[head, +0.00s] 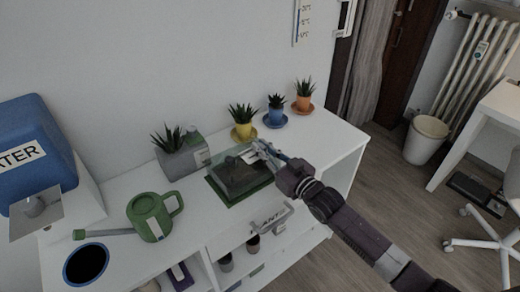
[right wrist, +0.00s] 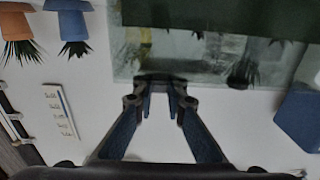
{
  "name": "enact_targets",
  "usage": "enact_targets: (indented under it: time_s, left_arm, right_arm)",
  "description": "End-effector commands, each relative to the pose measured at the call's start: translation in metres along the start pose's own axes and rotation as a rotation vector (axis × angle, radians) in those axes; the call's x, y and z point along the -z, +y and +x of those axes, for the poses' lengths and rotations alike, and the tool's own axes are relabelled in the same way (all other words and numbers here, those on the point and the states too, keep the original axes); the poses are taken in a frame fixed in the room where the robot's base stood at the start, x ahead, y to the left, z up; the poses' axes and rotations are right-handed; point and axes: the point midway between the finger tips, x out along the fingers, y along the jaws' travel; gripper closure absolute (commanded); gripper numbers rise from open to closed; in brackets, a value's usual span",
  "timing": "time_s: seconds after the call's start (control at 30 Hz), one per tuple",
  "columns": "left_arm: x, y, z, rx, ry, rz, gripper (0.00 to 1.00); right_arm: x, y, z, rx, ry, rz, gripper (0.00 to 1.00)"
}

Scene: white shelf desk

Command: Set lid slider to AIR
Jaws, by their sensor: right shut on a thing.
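The propagator box (head: 240,187) stands on the white desk, with a green tray base and a clear lid (head: 232,172). My right gripper (head: 262,153) is at the lid's back right part. In the right wrist view its fingers (right wrist: 160,92) are close together at the near edge of the clear lid (right wrist: 205,60). The gripper is shut on a small part there, apparently the lid slider, which the fingers mostly hide. A pale piece shows beside the fingertips in the head view. I cannot read any AIR mark or the slider's position. My left gripper is not in view.
Small potted succulents in yellow (head: 244,131), blue (head: 275,117) and orange (head: 303,104) pots stand behind the box. A grey planter (head: 182,159) and a green watering can (head: 150,217) are to its left. A blue water tank (head: 38,150) stands far left.

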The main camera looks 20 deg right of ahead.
Motion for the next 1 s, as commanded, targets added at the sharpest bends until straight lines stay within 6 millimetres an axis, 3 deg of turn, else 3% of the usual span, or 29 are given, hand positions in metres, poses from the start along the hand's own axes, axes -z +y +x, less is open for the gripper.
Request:
enact_targets:
  time_s: [0.07, 0.1, 0.23, 0.67, 1.0]
  left_arm:
    - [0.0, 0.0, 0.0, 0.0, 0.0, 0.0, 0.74]
    - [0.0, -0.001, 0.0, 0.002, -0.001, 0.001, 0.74]
    - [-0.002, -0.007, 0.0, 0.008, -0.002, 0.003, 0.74]
    - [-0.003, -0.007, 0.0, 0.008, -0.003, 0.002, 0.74]
    - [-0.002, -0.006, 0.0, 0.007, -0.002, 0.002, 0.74]
  right_arm:
    - [-0.002, -0.001, 0.0, 0.001, -0.003, 0.002, 1.0]
    - [-0.002, -0.001, 0.0, 0.001, -0.003, 0.002, 0.84]
    - [-0.002, -0.001, 0.0, 0.001, -0.003, 0.002, 0.7]
    - [-0.002, -0.001, -0.009, 0.001, -0.002, 0.002, 0.7]
    - [-0.004, -0.001, -0.064, 0.001, -0.006, 0.002, 0.7]
